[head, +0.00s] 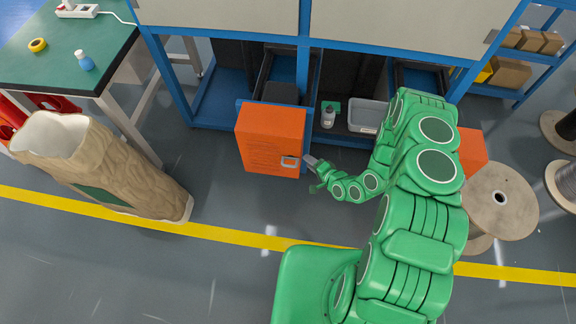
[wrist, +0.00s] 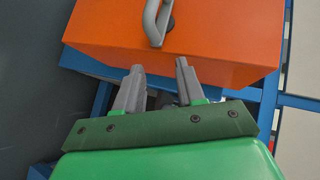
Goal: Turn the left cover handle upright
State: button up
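The left cover (head: 270,140) is an orange box-like panel on the blue machine frame, left of my arm in the head view. Its grey handle (head: 290,161) is at the lower right of its face. In the wrist view the orange cover (wrist: 215,45) fills the upper part, and the grey curved handle (wrist: 150,25) is cut off by the top edge. My gripper (head: 309,161) is just right of the handle. In the wrist view my gripper (wrist: 160,67) has its two fingers apart, with nothing between them, and the handle lies beyond the tips, apart from them.
A second orange cover (head: 472,152) is partly hidden behind my arm. A bottle (head: 328,117) and a grey bin (head: 367,116) stand in the open bay between. The floor in front is clear.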

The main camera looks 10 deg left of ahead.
aim_at(288, 166)
jog(key=s+a+f+m+t+y, duration=0.2)
jog(key=s+a+m, duration=0.2)
jog(key=s, duration=0.3)
jog(key=shift+w+d+x, duration=0.1)
jog(key=shift+x, duration=1.15)
jog(key=shift+w+d+x, duration=0.1)
jog(key=shift+w+x, duration=0.05)
jog(key=shift+x, duration=1.15)
jog(key=shift+w+d+x, duration=0.1)
jog(key=shift+x, duration=1.15)
jog(key=shift+r, duration=0.2)
jog(key=shift+h, duration=0.3)
grip_shut()
